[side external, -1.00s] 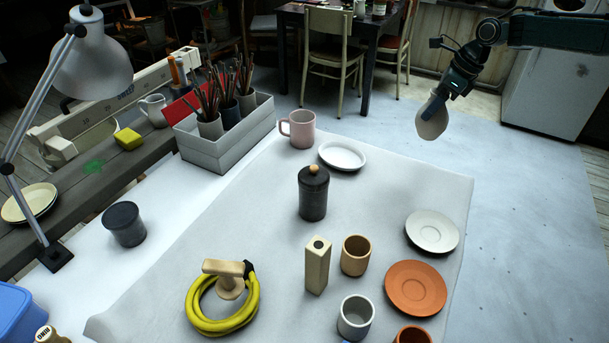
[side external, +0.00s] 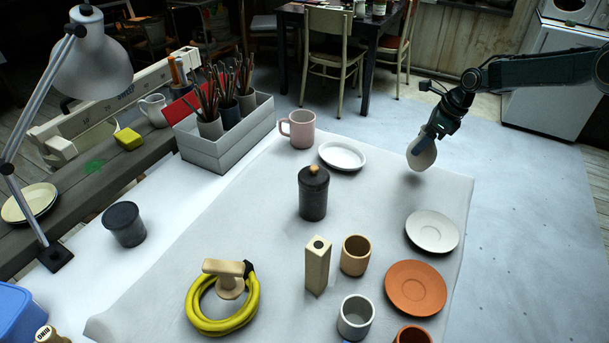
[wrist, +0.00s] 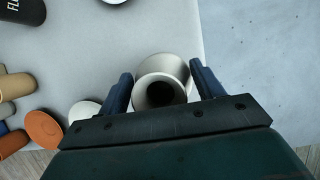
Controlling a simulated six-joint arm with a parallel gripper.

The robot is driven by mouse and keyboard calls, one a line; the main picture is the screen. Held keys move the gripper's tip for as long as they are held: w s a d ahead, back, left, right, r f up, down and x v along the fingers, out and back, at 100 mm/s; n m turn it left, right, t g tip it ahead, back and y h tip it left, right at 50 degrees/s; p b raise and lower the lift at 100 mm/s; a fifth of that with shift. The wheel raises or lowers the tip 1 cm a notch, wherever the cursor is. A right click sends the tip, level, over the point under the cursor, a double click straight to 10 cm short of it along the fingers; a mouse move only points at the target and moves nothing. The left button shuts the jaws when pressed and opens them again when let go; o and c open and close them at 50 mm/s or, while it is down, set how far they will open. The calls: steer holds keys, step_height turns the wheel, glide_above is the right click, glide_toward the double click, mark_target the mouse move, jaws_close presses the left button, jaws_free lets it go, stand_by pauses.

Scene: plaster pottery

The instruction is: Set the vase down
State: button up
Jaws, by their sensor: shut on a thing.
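The off-white, rounded vase (side external: 420,157) is at the right edge of the pale sheet in the side view, tilted slightly. A shadow lies just below it; I cannot tell whether its base touches. My gripper (side external: 429,136) is shut on it from above. In the wrist view the vase (wrist: 165,63) sits between the two blue fingers of my gripper (wrist: 161,72), its dark mouth facing the camera. Its base is hidden there.
A white dish (side external: 342,156) lies left of the vase, and a white saucer (side external: 432,231) lies in front. A black lidded jar (side external: 313,197), a pink mug (side external: 301,128) and an orange plate (side external: 416,288) stand farther off. The sheet between the dish and saucer is bare.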

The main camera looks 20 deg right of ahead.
steer(key=shift+f, duration=1.6)
steer(key=o, duration=1.2)
steer(key=shift+f, duration=0.15)
steer(key=shift+c, duration=0.2)
steer(key=v, duration=1.1)
steer(key=shift+r, duration=0.2)
steer(key=shift+s+d+r, duration=0.1)
steer(key=shift+d+r, duration=0.05)
steer(key=shift+r, duration=0.25)
